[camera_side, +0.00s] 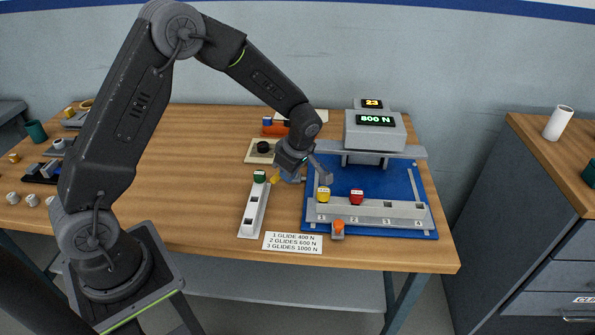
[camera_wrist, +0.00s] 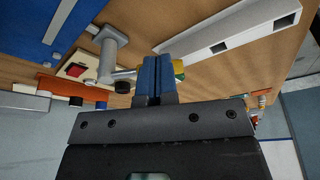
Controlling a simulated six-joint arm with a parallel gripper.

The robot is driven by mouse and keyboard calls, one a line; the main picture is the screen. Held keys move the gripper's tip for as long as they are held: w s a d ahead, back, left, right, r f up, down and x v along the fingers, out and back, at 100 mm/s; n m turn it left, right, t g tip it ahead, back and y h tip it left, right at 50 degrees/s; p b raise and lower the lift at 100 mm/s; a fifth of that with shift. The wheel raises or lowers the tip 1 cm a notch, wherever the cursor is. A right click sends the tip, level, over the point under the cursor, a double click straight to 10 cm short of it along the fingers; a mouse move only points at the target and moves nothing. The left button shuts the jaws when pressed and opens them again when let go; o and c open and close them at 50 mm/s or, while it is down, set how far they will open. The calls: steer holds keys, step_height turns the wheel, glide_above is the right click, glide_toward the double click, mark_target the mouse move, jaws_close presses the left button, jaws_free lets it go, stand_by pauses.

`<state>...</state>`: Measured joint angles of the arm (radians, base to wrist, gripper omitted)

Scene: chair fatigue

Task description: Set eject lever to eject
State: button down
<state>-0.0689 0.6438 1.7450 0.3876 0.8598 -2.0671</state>
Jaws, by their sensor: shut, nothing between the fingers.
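My gripper (camera_side: 284,179) is shut and empty, low over the bench at the left edge of the blue base plate (camera_side: 429,208). Its two blue fingers (camera_wrist: 155,78) are pressed together in the wrist view. A grey bar with a rounded end (camera_wrist: 110,52) stands just left of the fingers there and may be the eject lever; I see no label on it. A grey piece (camera_side: 321,168) beside the gripper in the side view may be the same part. A yellow part (camera_wrist: 178,68) shows behind the fingers; I cannot tell whether they touch it.
A white slotted rail (camera_side: 254,208) with a green block (camera_side: 260,177) lies left of the plate. Yellow (camera_side: 323,194) and red (camera_side: 356,197) blocks sit on the numbered rail. The grey machine (camera_side: 375,134) reads 800 N.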

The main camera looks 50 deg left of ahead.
steer(key=shift+s+a, duration=0.1)
steer(key=shift+a, duration=0.15)
steer(key=shift+s+a+f, duration=0.1)
steer(key=shift+s+a, duration=0.15)
steer(key=shift+a, duration=0.25)
steer(key=shift+s+a+f, duration=0.1)
steer(key=shift+s+a, duration=0.1)
steer(key=shift+a, duration=0.3)
steer(key=shift+d, duration=0.1)
